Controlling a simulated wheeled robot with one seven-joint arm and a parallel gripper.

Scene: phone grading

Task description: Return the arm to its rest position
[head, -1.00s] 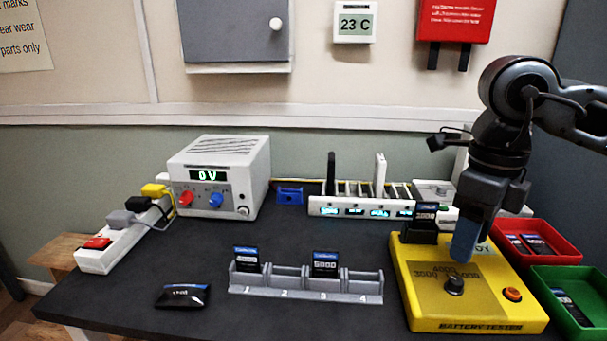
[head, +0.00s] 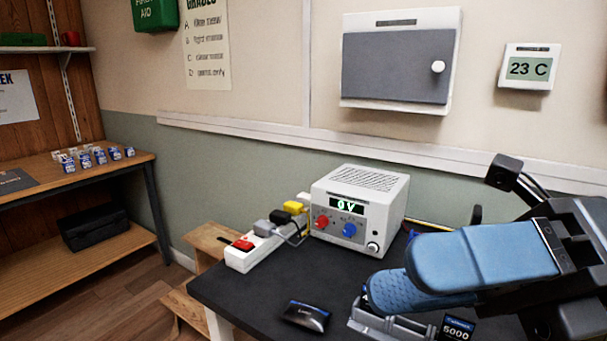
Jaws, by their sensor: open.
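My gripper (head: 408,278) is in the right part of the head view, close to the camera, with its blue padded fingers pointing left. The fingers are apart and nothing shows between them. It hangs over the right part of the dark bench (head: 255,290) and hides much of it. Below it, part of the grey numbered rack (head: 385,325) shows, with a dark battery marked 5000 (head: 457,328) at its right. The yellow battery tester is not in view.
A white power supply (head: 360,210) reading 0 V stands on the bench beside a power strip (head: 250,255) with plugs. A dark pouch-like item (head: 306,315) lies near the front edge. A wooden shelf unit (head: 80,180) stands at the left, with floor between.

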